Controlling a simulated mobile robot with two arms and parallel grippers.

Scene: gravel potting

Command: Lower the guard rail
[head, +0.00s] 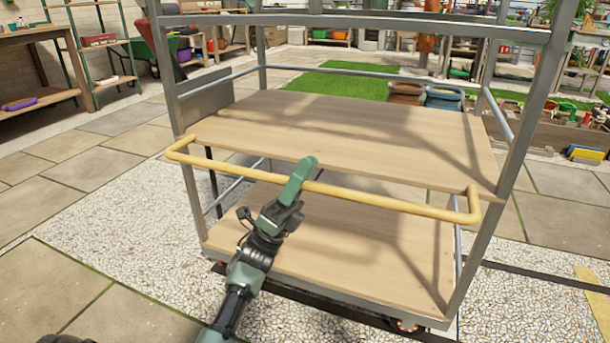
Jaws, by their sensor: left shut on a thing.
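The guard rail (390,200) is a yellow bar with bent ends. It runs across the front of a grey-framed trolley, just below the front edge of the upper wooden shelf (340,130). My left gripper (301,180) is shut on the rail near its middle, and its green fingers hide a short stretch of the bar. The rail's ends reach back to the trolley's front posts. My right gripper is not in view.
Both trolley shelves are empty; the lower shelf (340,240) lies under the rail. The trolley stands on wheels (407,326) on paving and gravel. A wooden workbench (40,100) stands at the left. Pots and a green mat (335,83) lie behind.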

